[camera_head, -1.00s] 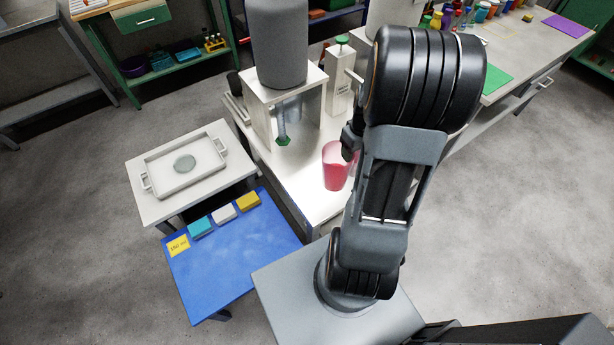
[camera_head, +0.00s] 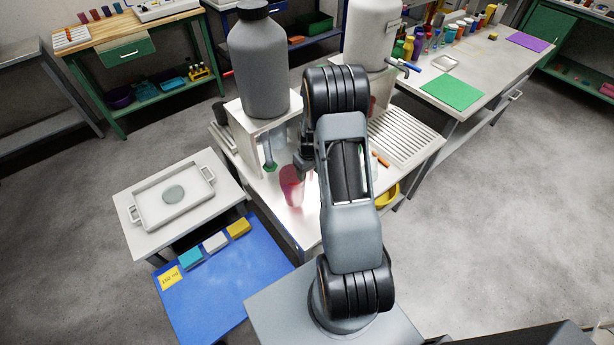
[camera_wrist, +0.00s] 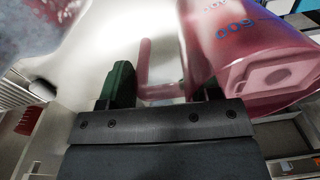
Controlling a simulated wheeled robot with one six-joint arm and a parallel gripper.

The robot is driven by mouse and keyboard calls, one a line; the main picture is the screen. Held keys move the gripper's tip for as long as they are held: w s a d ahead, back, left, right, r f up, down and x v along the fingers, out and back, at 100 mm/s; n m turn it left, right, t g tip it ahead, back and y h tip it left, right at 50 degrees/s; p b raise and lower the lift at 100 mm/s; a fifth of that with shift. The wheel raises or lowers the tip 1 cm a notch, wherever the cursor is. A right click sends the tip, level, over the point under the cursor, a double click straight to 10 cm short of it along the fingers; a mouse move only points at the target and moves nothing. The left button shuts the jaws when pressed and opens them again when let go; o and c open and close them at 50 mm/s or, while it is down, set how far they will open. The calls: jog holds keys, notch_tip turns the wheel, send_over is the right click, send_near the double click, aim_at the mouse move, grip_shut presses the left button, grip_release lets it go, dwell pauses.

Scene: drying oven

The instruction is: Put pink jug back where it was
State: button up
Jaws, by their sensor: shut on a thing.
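The pink jug (camera_head: 290,187) is see-through and hangs over or stands on the white table, just right of the green-tipped nozzle under the grey bottle. I cannot tell whether its base touches the table. My gripper (camera_head: 304,166) is at its upper right side, partly hidden by my arm. In the wrist view, the jug (camera_wrist: 262,55) fills the upper right, with blue markings and its base showing. Its handle (camera_wrist: 145,65) lies between the green fingers of my gripper (camera_wrist: 163,90), which are shut on it.
The grey bottle (camera_head: 263,65) on its white stand is close left of the jug. A white bottle (camera_head: 372,35) stands behind my arm, with a ribbed white rack (camera_head: 405,135) to its right.

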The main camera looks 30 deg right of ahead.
jog(key=shift+w+f, duration=0.2)
jog(key=shift+f, duration=1.55)
jog(key=shift+f, duration=0.15)
jog(key=o, duration=1.4)
